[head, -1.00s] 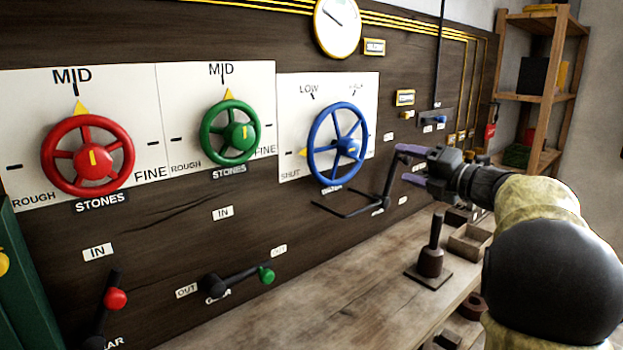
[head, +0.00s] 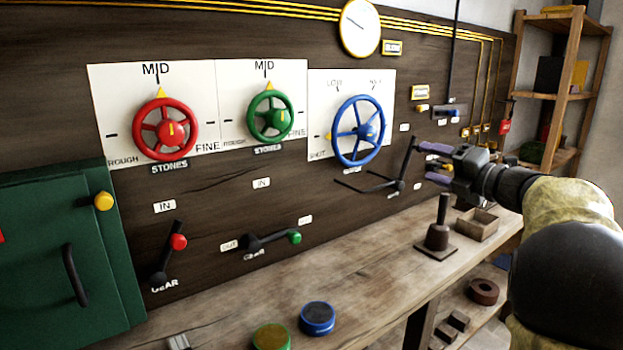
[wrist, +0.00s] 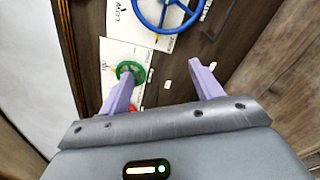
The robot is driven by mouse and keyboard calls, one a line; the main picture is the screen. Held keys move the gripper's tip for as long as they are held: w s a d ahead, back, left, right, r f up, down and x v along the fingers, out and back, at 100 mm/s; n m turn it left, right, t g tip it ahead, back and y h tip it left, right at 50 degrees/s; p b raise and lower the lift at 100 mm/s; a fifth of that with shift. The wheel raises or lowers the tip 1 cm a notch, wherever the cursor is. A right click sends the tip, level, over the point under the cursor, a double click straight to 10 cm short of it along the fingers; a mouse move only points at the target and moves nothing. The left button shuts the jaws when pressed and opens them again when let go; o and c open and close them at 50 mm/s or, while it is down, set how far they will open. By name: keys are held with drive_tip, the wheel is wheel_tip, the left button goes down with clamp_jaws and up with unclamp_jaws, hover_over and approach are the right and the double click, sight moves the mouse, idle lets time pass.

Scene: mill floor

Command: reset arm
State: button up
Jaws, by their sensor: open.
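My gripper (head: 437,163) is open and empty, with purple fingers, at the right of the head view. It is in front of the dark wooden panel, right of the blue wheel (head: 358,132) and close to a black crank-shaped lever (head: 398,184); I cannot tell whether they touch. In the wrist view my gripper (wrist: 160,85) shows its two fingers apart with nothing between them but the panel behind. The blue wheel also shows at the top of the wrist view (wrist: 168,12), and the green wheel (wrist: 130,72) is beyond the left finger.
A red wheel (head: 165,130) and a lever with a red knob (head: 178,242) are at left, beside a green cabinet (head: 40,260). A wooden bench (head: 370,245) below bears a stamp-like block (head: 437,236) and an open box (head: 477,226). Wooden shelves (head: 545,98) stand at back right.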

drive_tip(key=s+a+f+m+g+h, duration=0.1)
drive_tip(key=s+f+m+h, duration=0.2)
drive_tip(key=f+m+h, duration=0.55)
drive_tip(key=s+f+m+g+h, duration=0.15)
drive_tip(key=f+m+h, duration=0.25)
drive_tip(key=f+m, duration=0.95)
drive_tip(key=s+a+f+m+g+y, duration=0.1)
drive_tip(key=s+a+f+m+g, duration=0.2)
drive_tip(key=s+f, duration=0.35)
drive_tip(key=s+a+f+m+g, duration=0.3)
drive_tip(key=s, duration=0.6)
drive_tip(key=s+a+f+m+g+y, duration=0.1)
drive_tip(key=s+a+f+m+g, duration=0.3)
drive_tip(key=s, duration=0.4)
wheel_tip(320, 180, up, 22)
drive_tip(key=n+p, duration=0.1)
drive_tip(key=p, duration=2.2)
drive_tip(key=shift+w+d, duration=0.2)
drive_tip(key=shift+d, duration=0.25)
drive_tip(key=shift+f+t+h, duration=0.1)
drive_tip(key=shift+t+h, duration=0.15)
